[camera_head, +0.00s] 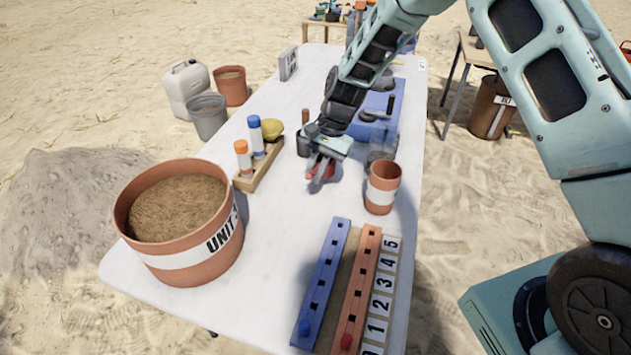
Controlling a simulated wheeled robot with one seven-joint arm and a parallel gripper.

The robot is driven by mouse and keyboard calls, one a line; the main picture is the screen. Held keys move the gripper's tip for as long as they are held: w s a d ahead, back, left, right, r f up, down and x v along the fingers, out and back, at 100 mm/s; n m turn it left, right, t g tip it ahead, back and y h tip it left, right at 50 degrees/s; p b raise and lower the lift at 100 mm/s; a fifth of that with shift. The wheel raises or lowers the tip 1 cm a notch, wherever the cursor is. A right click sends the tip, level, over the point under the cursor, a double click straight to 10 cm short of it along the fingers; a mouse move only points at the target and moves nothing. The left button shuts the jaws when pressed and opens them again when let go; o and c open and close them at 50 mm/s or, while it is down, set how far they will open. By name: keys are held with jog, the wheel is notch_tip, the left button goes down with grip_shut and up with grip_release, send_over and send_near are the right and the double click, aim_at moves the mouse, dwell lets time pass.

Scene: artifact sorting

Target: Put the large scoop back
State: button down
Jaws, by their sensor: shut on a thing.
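My gripper (321,168) is above the middle of the white table, pointing down, with red showing at its fingertips. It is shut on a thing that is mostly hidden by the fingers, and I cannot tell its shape. I cannot make out the large scoop for certain. A blue holder (391,101) with grey round-ended pieces (371,117) on it stands behind and to the right of my gripper, partly hidden by my arm.
A terracotta cup (382,188) stands close at the right. A wooden rack (262,168) with capped tubes and a dark cup (303,146) are at the left. A large sand-filled pot (185,262) and blue and orange peg strips (325,275) are in front. Bare tabletop (275,225) lies between.

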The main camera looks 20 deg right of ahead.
jog(key=shift+f, duration=1.95)
jog(key=shift+f, duration=0.15)
jog(key=c, duration=1.5)
grip_release()
jog(key=shift+o, duration=0.2)
